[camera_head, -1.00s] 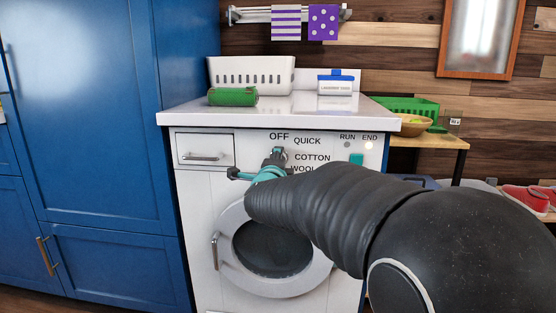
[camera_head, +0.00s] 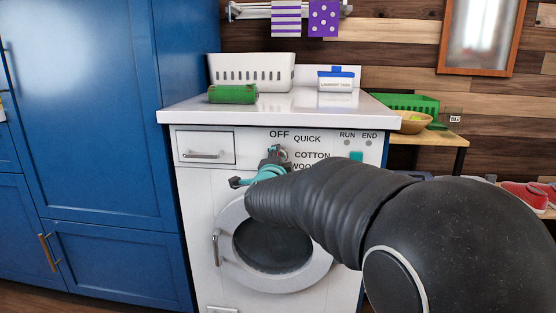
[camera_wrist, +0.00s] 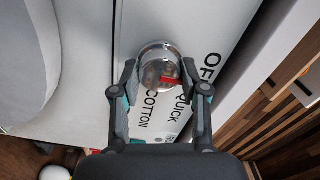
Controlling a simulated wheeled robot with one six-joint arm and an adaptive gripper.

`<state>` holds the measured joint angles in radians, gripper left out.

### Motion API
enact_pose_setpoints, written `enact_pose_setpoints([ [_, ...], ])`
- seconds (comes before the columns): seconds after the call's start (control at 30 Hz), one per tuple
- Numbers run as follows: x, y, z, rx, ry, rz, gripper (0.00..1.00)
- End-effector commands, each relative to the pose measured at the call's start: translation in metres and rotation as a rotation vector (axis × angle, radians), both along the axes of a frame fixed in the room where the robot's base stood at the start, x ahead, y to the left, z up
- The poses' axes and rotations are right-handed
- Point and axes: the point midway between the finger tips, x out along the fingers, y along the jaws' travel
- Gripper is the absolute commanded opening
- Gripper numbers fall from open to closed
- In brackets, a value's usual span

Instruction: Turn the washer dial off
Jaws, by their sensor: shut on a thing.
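The washer (camera_head: 205,225) is white, with its door closed. Its dial (camera_wrist: 158,55) is a round, shiny silver knob with a red pointer (camera_wrist: 170,82). My gripper (camera_wrist: 160,70) is shut on the dial, one finger on each side of it. In the wrist view the pointer lies toward the right, on the side of OFF and QUICK; I cannot tell the exact mark. In the head view my gripper (camera_head: 262,170) and arm partly hide the dial and the lower labels. The RUN lamp (camera_head: 347,142) and END lamp (camera_head: 369,143) both look grey.
A blue cabinet (camera_head: 90,130) stands close on the left. A side table (camera_head: 440,142) holds a green crate (camera_head: 405,102) and a bowl (camera_head: 412,125).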

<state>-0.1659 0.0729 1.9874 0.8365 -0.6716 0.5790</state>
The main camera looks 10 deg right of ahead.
Motion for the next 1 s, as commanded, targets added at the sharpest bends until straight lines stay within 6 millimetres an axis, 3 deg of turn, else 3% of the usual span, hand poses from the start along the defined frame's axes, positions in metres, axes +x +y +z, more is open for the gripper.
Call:
enact_pose_setpoints([
  [0.07,0.0,0.001,0.001,-0.002,-0.001,0.002,0.09],
  [0.1,0.0,0.001,0.001,-0.002,-0.001,0.002,0.49],
  [0.2,0.0,0.001,0.001,-0.001,-0.001,0.002,0.69],
  [0.63,-0.009,0.004,0.0,0.0,0.0,0.002,0.69],
  [1.0,-0.074,0.026,0.001,0.0,-0.002,0.005,0.69],
])
